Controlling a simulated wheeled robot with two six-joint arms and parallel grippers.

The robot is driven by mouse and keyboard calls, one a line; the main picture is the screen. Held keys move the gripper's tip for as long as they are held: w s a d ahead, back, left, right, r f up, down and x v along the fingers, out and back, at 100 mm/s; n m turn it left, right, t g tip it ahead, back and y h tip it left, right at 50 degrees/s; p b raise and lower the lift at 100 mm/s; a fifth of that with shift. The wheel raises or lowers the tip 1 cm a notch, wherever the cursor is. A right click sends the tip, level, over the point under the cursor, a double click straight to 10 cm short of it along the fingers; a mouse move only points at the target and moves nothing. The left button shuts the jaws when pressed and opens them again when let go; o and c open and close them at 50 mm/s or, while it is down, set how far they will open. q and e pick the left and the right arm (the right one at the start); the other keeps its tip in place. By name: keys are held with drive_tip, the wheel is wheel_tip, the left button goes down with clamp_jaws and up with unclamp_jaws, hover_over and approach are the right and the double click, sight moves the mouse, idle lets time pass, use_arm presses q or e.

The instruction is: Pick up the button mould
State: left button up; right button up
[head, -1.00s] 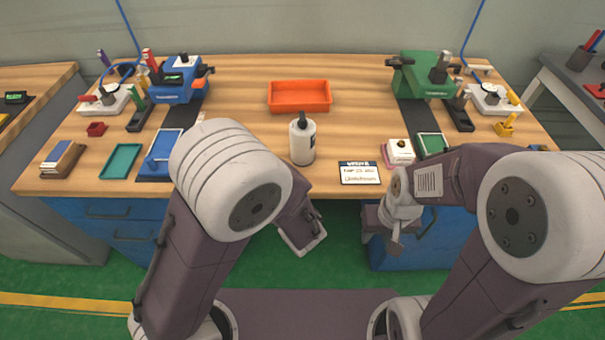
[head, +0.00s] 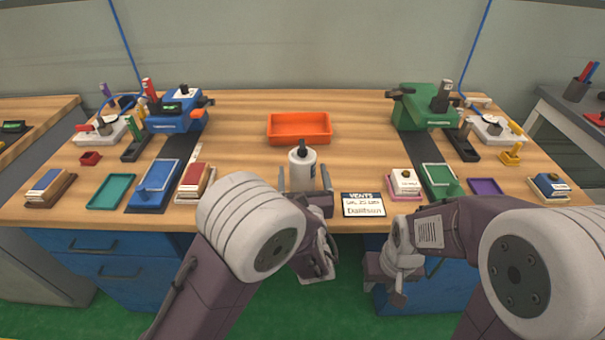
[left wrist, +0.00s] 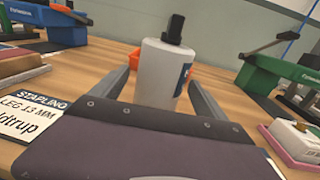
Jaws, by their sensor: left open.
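No piece is clearly recognisable as the button mould. A white bottle-like cylinder (head: 303,172) with a black top stands upright at the bench's front middle; it also fills the middle of the left wrist view (left wrist: 160,78). My left gripper (head: 304,181) is open at the bench's front edge. Its two fingers point at the cylinder, one on each side, and I cannot tell whether they touch it. A pink tray (head: 405,196) with a white block and dark knob is to the right. My right gripper (head: 395,280) hangs below the front edge, its jaws unclear.
An orange tray (head: 300,142) lies behind the cylinder. A lettered card (head: 363,205) lies close to its right. A blue machine (head: 178,112) and a green machine (head: 420,108) stand at the back. Trays and stacked pieces line the front edge at both sides.

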use_arm(q)
drive_tip(key=shift+w+f, duration=0.1)
drive_tip(key=shift+w, duration=0.7)
drive_tip(key=shift+c, duration=0.4)
clamp_jaws()
